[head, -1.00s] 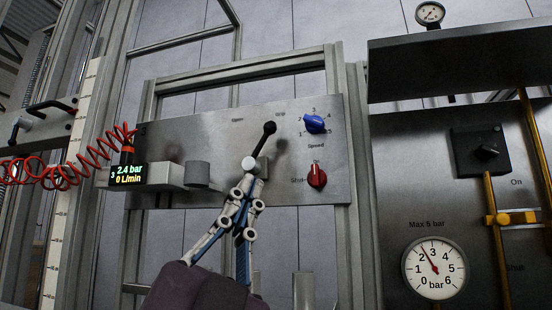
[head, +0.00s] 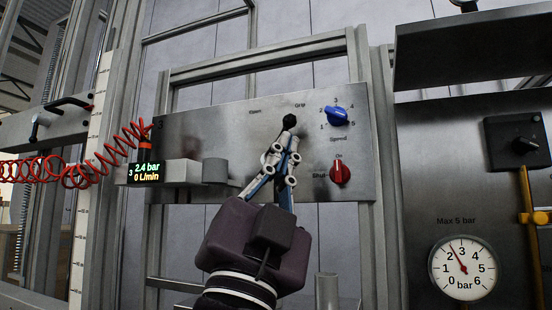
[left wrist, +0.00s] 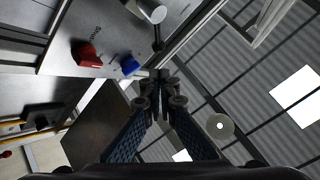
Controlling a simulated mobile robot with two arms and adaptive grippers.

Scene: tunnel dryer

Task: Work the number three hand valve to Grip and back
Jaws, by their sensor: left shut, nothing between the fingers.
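The number three hand valve is a lever with a black knob (head: 289,121) on a grey metal panel (head: 220,125). Its knob is up and right, near the "Grip" label; "Open" is further left. My left gripper (head: 287,138) is shut and empty, its tips just below the knob in the head view and covering the hub and most of the rod. In the left wrist view the pale hub (left wrist: 151,10) and dark rod (left wrist: 157,38) show beyond the closed fingertips (left wrist: 159,76). I cannot tell whether the fingers touch the lever. My right gripper is not in view.
A blue speed knob (head: 336,115) and a red shut-off knob (head: 340,174) sit right of the lever. A display (head: 146,172) reads 2.4 bar, 0 L/min. A gauge (head: 463,267) and a black switch (head: 517,145) are on the right panel. A red coiled hose (head: 75,170) hangs left.

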